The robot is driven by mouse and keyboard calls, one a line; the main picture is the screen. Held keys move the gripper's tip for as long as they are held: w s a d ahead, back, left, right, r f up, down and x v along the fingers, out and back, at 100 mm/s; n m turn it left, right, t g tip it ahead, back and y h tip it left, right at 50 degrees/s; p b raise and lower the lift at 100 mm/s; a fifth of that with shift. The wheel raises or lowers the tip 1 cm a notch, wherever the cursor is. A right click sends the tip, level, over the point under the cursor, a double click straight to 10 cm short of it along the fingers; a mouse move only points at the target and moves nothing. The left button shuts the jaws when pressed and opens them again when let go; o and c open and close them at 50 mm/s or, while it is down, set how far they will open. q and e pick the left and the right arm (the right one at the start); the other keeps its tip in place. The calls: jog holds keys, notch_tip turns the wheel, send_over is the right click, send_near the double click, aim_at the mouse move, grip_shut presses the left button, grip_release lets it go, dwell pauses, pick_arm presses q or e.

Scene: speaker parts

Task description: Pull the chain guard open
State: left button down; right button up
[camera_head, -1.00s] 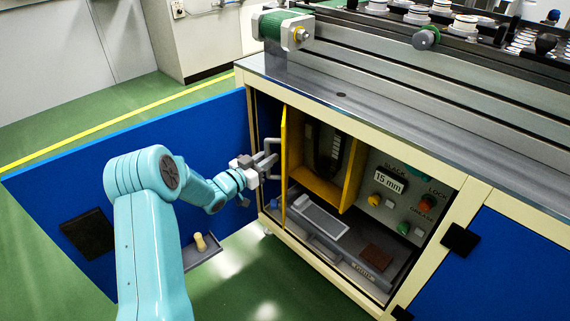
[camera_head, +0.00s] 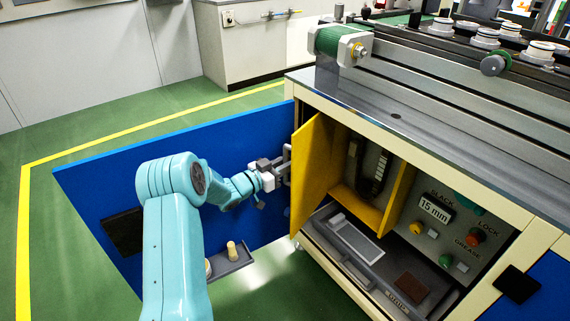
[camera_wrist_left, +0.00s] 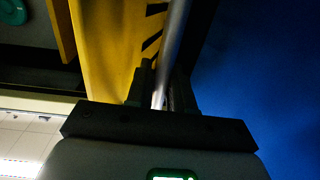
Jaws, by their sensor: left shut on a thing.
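The chain guard (camera_head: 315,165) is a yellow panel at the left of the open cabinet bay. It stands swung out, with its broad face showing in the head view. Its grey bar handle (camera_head: 286,162) is on the panel's left side. My left gripper (camera_head: 278,174) is shut on this handle. In the left wrist view the silver handle bar (camera_wrist_left: 173,45) runs between the dark fingers, with the yellow guard (camera_wrist_left: 103,45) and its black stripes beside it. The chain (camera_head: 380,172) shows inside the bay. My right gripper is out of view.
The open blue cabinet door (camera_head: 110,185) stands left of and behind my left arm. A grey drawer (camera_head: 400,283) lies under the bay. The control panel (camera_head: 462,225) with a 15 mm slack display is right of the guard. Green floor lies below.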

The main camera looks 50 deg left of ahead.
pick_arm(q)
jog(key=c, duration=1.2)
grip_release()
jog(key=shift+w+d+r, duration=0.15)
jog(key=shift+w, duration=0.05)
jog(key=shift+o, duration=0.2)
jog(key=shift+s, duration=0.1)
jog(key=shift+s, duration=0.15)
jog(key=s+p, duration=0.3)
jog(key=s, duration=1.3)
jog(key=shift+a, duration=0.35)
